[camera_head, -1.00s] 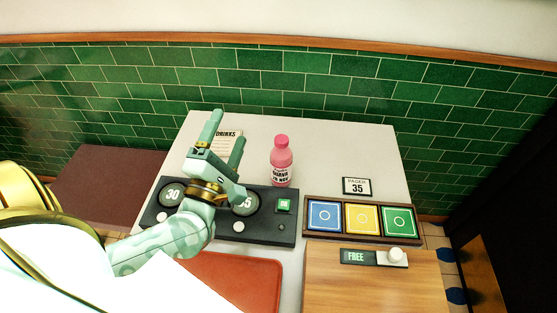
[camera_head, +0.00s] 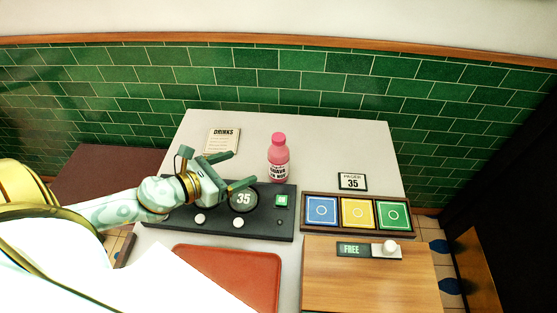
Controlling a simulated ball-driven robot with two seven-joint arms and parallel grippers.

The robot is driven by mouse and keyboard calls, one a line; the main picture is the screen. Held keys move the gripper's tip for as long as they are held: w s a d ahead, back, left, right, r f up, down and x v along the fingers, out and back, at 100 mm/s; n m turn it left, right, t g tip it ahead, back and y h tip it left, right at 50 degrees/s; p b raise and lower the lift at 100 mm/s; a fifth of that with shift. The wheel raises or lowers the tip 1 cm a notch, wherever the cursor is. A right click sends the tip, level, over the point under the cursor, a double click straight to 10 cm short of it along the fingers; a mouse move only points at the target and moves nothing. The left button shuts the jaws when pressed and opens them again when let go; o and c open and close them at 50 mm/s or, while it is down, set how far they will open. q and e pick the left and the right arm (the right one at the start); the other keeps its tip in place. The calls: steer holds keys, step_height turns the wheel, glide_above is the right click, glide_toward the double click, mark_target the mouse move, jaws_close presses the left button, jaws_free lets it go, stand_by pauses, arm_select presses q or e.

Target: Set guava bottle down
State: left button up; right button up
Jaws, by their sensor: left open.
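The guava bottle (camera_head: 278,160) is pink with a pink cap and a dark-lettered label. It stands upright on the pale table (camera_head: 340,134), just behind the dark dial panel (camera_head: 268,226). My left gripper (camera_head: 244,170) is open and empty. Its fingers point right toward the bottle, above the panel, and its tips appear a short way left of the bottle with a gap between. The gripper hides the left part of the panel. My right gripper is not in view.
A "DRINKS" card (camera_head: 222,141) lies at the back left. A tray of blue, yellow and green tiles (camera_head: 357,231) is at the right, with a "35" pager sign (camera_head: 352,182) behind it. A red tray (camera_head: 232,274) and a wooden board (camera_head: 368,283) are in front.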

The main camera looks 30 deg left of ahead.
mark_target(269, 156)
arm_select(q)
steer(key=x, duration=1)
steer(key=shift+w+d+f+b, duration=0.1)
steer(key=shift+w+d+b, duration=0.1)
steer(key=shift+w+b, duration=0.15)
steer(key=b+x, duration=0.1)
steer(key=x, duration=0.4)
steer(key=shift+d+f, duration=0.15)
steer(key=shift+f, duration=0.1)
steer(key=shift+r, duration=0.15)
steer(key=c, duration=1.5)
